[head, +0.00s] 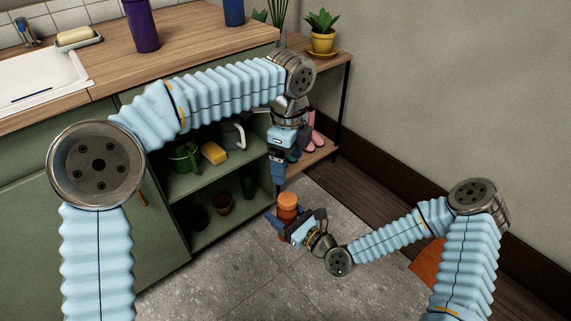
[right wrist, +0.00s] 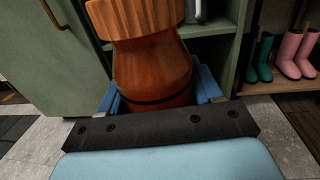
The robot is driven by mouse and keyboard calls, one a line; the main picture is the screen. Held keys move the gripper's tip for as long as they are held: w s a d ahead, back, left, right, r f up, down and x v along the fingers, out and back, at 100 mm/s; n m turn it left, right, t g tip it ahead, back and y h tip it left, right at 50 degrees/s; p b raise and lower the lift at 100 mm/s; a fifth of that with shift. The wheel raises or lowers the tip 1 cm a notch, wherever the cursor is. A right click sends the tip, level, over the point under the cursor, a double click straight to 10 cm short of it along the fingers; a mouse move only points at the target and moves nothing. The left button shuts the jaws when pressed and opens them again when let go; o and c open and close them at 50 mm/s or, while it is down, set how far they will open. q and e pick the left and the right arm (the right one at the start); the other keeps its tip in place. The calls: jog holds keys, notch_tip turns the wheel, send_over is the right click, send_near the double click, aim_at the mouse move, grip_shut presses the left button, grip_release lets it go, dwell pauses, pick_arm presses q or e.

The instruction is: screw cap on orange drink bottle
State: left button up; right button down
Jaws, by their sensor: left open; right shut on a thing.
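The orange drink bottle (head: 287,213) stands upright in my right gripper (head: 287,222), which is shut around its body above the floor. In the right wrist view the bottle (right wrist: 152,70) is a glossy orange-brown with a dark band low down. A ridged orange-brown cap (right wrist: 135,16) sits on its top, cut off by the upper frame edge. In the head view the cap (head: 288,198) is small. I cannot tell how tightly it sits. My left gripper (head: 278,181) is open, points down and is just above the cap, apart from it.
A green cabinet with open shelves (head: 205,182) stands behind, holding a green pot (head: 184,158) and a yellow sponge (head: 214,153). The wooden counter (head: 180,48) is above. Boots (right wrist: 295,50) stand on a side shelf. The grey floor (head: 250,285) is clear.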

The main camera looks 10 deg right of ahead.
pick_arm(q)
jog(key=s+r+m, duration=0.2)
jog(key=s+m, duration=0.2)
jog(key=s, duration=0.6)
pick_arm(e)
jog(key=shift+r, duration=0.1)
pick_arm(q)
jog(key=s+a+f+n+g+h, duration=0.2)
jog(key=f+n, duration=0.5)
jog(key=f, duration=0.5)
jog(key=s+a+f+n+g+h, duration=0.1)
jog(key=s+a+f+n+h, duration=0.15)
jog(key=f+n, duration=0.65)
jog(key=s+a+f+n+t, duration=0.2)
jog(key=a+f+n, duration=0.4)
jog(key=f, duration=0.3)
jog(key=s+a+f+n+t, duration=0.1)
jog(key=s+a+f+n, duration=0.1)
jog(key=a+f+n, duration=0.5)
notch_tip(320, 180, down, 3)
jog(key=shift+f+n+t, duration=0.1)
jog(key=shift+n+t, duration=0.3)
jog(key=shift+n, duration=0.1)
jog(key=shift+s, duration=0.1)
